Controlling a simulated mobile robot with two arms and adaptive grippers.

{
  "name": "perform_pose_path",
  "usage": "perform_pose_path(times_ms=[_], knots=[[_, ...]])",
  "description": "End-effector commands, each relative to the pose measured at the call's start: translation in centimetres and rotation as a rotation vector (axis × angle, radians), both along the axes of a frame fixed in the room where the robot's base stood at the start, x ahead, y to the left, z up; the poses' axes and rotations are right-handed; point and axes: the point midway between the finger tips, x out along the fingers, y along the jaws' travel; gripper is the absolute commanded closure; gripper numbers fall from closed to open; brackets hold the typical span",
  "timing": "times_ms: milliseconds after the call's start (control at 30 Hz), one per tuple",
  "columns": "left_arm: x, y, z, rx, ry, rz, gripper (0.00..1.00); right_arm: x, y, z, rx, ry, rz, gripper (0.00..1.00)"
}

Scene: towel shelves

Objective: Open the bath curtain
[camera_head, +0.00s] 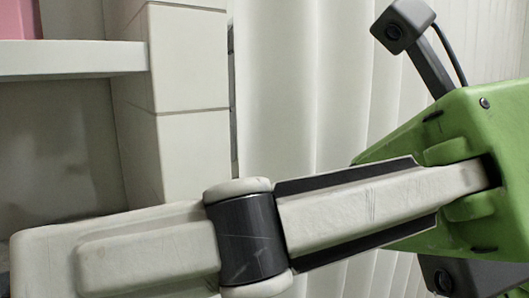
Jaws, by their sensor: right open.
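The bath curtain (290,85) is white with soft vertical folds. It fills the middle and right of the head view behind my gripper, and its left edge hangs close beside a tiled wall end. My right gripper (95,250) is large in the foreground, with its green body at the right and a long jointed finger reaching left across the lower picture. It is open. The finger covers part of the curtain and the wall; I cannot tell whether it touches either. The other finger cannot be made out clearly. My left gripper is not in view.
A white tiled wall end (190,60) stands left of the curtain, with a narrow dark gap between them. A white shelf (75,60) is at the upper left, with a pink item (17,18) on it, partly cut off. Below the shelf is an empty-looking recess.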

Motion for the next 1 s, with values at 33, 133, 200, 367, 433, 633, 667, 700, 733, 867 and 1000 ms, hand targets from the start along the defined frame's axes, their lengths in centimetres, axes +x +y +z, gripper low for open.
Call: perform_pose_path(times_ms=[33,133,200,367,433,633,667,700,733,867,1000], knots=[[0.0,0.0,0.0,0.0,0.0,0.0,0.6,0.9,-0.2,-0.6,-0.091,-0.094,-0.093,0.53],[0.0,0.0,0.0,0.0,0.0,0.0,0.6,3.7,-1.8,-1.1,-0.245,-0.236,-0.307,0.53],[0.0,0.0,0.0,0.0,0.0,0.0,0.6,5.6,-3.6,-0.6,-0.325,-0.314,-0.466,0.53],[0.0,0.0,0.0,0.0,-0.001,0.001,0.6,8.2,-8.3,1.9,-0.415,-0.417,-0.776,0.53],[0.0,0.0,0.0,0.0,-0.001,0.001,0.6,8.6,-9.8,2.8,-0.429,-0.437,-0.864,0.53],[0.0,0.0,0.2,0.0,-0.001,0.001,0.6,9.4,-11.2,3.5,-0.443,-0.45,-0.954,0.53],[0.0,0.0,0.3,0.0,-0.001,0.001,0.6,9.7,-11.0,3.4,-0.444,-0.449,-0.954,0.53],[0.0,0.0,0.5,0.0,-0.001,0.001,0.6,10.0,-10.7,3.3,-0.446,-0.448,-0.952,0.53],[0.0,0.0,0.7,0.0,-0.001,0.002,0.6,10.3,-10.5,3.1,-0.444,-0.448,-0.95,0.53],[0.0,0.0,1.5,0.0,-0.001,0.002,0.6,12.2,-9.1,2.2,-0.447,-0.446,-0.948,0.53],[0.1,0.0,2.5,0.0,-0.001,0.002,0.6,14.5,-7.4,1.0,-0.447,-0.446,-0.946,0.53]])
